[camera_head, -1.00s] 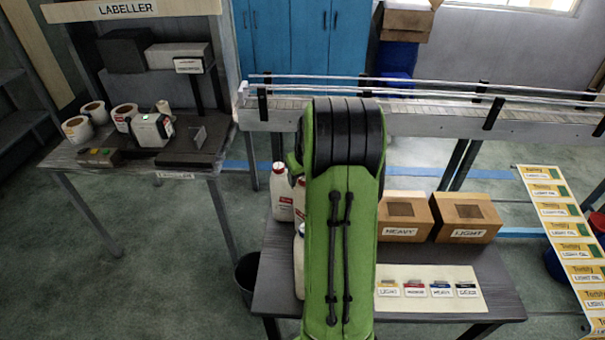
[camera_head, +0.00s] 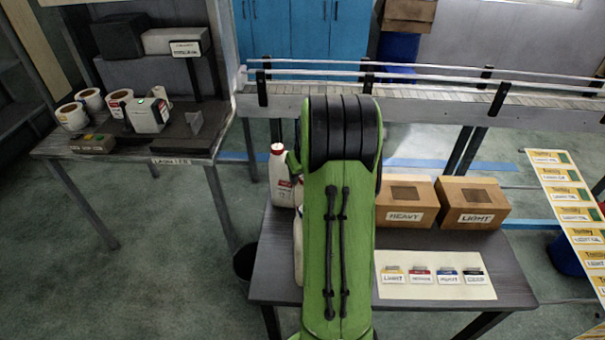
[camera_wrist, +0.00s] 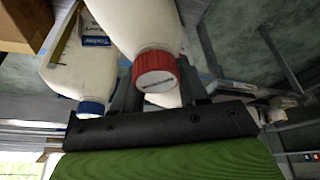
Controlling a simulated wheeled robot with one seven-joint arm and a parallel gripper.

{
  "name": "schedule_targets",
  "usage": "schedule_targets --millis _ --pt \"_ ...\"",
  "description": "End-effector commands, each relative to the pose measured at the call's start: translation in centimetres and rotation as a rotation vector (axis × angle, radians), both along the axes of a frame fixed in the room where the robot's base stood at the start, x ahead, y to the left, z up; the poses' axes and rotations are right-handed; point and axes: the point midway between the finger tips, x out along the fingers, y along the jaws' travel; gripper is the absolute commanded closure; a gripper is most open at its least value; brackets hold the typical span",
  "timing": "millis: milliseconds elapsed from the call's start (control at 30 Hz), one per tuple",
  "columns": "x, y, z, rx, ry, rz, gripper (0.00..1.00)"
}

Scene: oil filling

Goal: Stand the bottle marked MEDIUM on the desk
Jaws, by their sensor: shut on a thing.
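In the wrist view, a white bottle with a red cap (camera_wrist: 154,72) is between the fingers of my gripper (camera_wrist: 160,92), which is shut on it. The held bottle's label is not readable, so I cannot tell whether it is marked MEDIUM. A white bottle with a blue cap (camera_wrist: 80,65) and a blue-and-white label is beside it. In the head view, a white bottle with a red cap (camera_head: 281,180) shows at the left back edge of the dark desk (camera_head: 275,265); I cannot tell if it is the held one. My gripper is hidden behind my green arm there.
Boxes marked HEAVY (camera_head: 405,202) and LIGHT (camera_head: 473,203) stand at the desk's back. A card (camera_head: 433,276) with several coloured tags lies in front of them. The conveyor (camera_head: 430,105) runs behind. The labeller bench (camera_head: 175,148) is at left, a dark bin (camera_head: 243,262) beside the desk.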

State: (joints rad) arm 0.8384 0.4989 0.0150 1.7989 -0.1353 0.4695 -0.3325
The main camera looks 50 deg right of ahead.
Motion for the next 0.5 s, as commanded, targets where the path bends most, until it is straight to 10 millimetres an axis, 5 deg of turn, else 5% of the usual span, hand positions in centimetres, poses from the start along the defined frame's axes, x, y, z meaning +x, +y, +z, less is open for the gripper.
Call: schedule_targets --millis 500 --pt "0.10 1.03 -0.16 0.016 0.015 0.000 1.00"
